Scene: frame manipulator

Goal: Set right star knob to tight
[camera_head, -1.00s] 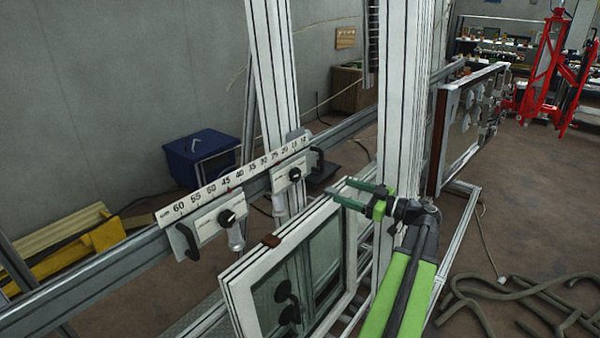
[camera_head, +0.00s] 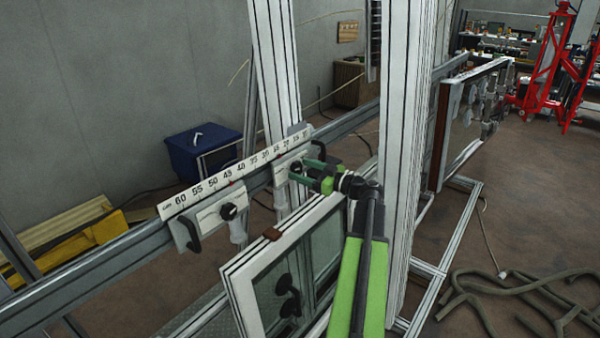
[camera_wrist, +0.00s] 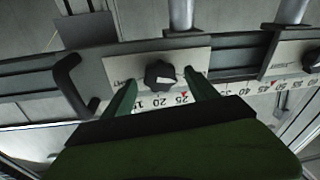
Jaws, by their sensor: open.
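The right star knob (camera_wrist: 160,75) is a black knob on a light plate (camera_wrist: 125,66), and the wrist view shows it between and just beyond my open fingertips. In the head view my gripper (camera_head: 298,170) is at the right clamp plate (camera_head: 284,163) and largely hides that knob. The green fingers stand on either side of the knob, with no clear contact visible. The left star knob (camera_head: 228,211) sits on its own plate to the left. It also shows at the right edge of the wrist view (camera_wrist: 311,60).
A numbered scale (camera_head: 235,172) runs along the rail (camera_head: 120,255). A black handle (camera_wrist: 72,85) stands beside the right plate. A white-framed window (camera_head: 245,270) stands below my arm, and a white upright (camera_head: 400,130) is close on the right.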

